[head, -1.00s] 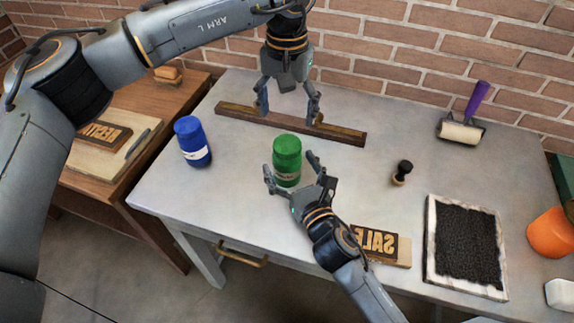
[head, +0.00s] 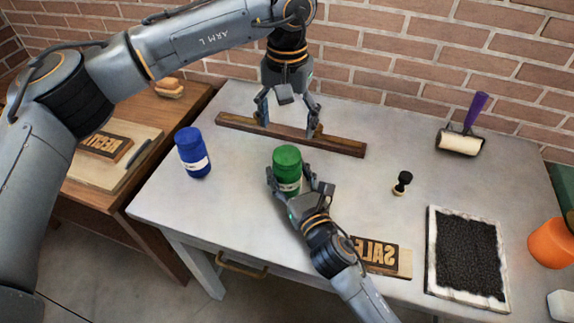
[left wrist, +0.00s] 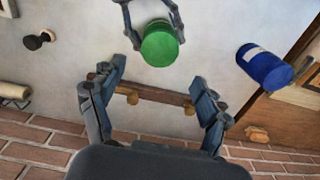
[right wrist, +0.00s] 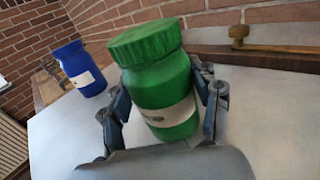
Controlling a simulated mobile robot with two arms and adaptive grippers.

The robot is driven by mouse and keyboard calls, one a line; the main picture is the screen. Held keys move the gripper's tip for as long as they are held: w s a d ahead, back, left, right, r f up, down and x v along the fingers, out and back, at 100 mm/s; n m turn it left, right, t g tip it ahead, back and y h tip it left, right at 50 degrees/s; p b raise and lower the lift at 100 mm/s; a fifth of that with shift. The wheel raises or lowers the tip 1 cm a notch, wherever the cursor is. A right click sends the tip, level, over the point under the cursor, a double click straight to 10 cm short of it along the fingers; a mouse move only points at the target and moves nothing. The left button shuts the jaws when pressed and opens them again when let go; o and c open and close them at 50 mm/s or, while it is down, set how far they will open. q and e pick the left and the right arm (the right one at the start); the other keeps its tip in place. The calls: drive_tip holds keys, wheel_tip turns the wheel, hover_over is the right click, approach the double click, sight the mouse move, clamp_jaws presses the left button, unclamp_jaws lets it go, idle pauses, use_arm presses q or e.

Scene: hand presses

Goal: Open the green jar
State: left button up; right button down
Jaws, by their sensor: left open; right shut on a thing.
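The green jar (head: 287,160) stands upright on the grey table with its lid on. It also shows in the left wrist view (left wrist: 160,44) and the right wrist view (right wrist: 157,85). My right gripper (head: 300,186) is shut on the jar's body from the front, one finger on each side at the label; it shows close up in the right wrist view (right wrist: 160,105). My left gripper (head: 287,128) is open and empty. It points down behind the jar, above the wooden bar, and its fingers also show in the left wrist view (left wrist: 155,95).
A blue jar (head: 192,152) stands to the left. The wooden bar (head: 345,146) lies behind. A small stamp (head: 403,182), a purple-handled roller (head: 461,140), a SALE block (head: 378,254) and a black ink tray (head: 466,255) are to the right.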

sight(287, 154)
use_arm(q)
drive_tip(key=m, duration=0.3)
drive_tip(key=shift+m, duration=0.4)
drive_tip(key=shift+f, duration=0.25)
wheel_tip(287, 154, down, 8)
drive_tip(key=shift+r, duration=0.25)
drive_tip(key=shift+c, duration=0.3)
